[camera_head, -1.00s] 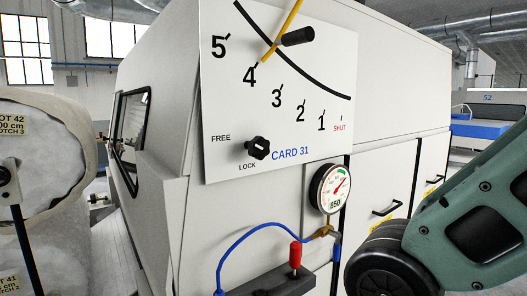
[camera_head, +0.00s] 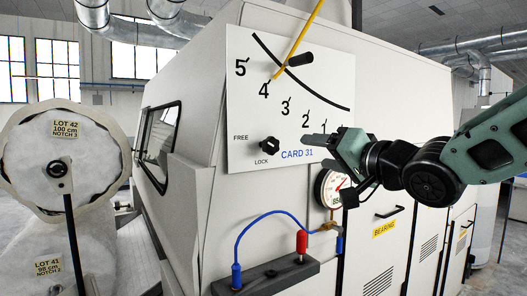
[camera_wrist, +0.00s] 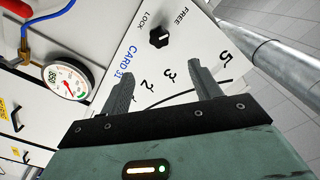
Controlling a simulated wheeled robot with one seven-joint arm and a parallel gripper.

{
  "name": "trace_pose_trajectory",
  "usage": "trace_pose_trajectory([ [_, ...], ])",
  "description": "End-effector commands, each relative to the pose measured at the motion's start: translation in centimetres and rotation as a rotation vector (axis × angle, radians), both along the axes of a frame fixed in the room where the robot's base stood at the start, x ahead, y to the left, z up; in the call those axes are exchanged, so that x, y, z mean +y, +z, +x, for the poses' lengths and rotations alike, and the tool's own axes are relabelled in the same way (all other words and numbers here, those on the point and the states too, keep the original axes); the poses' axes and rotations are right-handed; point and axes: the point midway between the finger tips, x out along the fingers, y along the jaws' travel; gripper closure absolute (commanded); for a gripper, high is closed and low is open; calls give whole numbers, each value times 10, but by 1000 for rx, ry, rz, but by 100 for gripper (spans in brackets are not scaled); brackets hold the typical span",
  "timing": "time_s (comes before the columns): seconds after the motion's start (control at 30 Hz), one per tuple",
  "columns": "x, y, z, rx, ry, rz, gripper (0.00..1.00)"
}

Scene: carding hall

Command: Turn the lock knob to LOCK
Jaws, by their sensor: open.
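The lock knob (camera_head: 269,146) is a small black knob at the lower left of the white CARD 31 panel (camera_head: 245,100). FREE is printed to its upper left and LOCK below it. The knob also shows at the top of the wrist view (camera_wrist: 159,38), beyond the fingertips; I cannot surely tell which label it points to. My gripper (camera_head: 310,143) is open and empty, to the right of the knob and apart from it, in front of the panel's lower right. In the wrist view the two fingers (camera_wrist: 163,70) stand wide apart. They hide part of the scale.
A yellow lever with a black handle (camera_head: 300,58) rests near 4 on the scale. A round gauge (camera_head: 330,188) sits below my gripper, partly hidden. A blue hose (camera_head: 255,222) and red-topped fitting (camera_head: 302,242) jut out below the panel. Lap rolls (camera_head: 62,150) stand at left.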

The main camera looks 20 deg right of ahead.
Motion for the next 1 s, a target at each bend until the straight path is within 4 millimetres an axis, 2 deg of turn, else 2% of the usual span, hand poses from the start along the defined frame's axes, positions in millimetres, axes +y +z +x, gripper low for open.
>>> trace_pose_trajectory([
  [0.23,6,-8,10,1,11,-2,37],
  [0.67,10,-7,27,-2,1,-1,37],
  [1.0,32,-4,99,4,-1,-3,37],
])
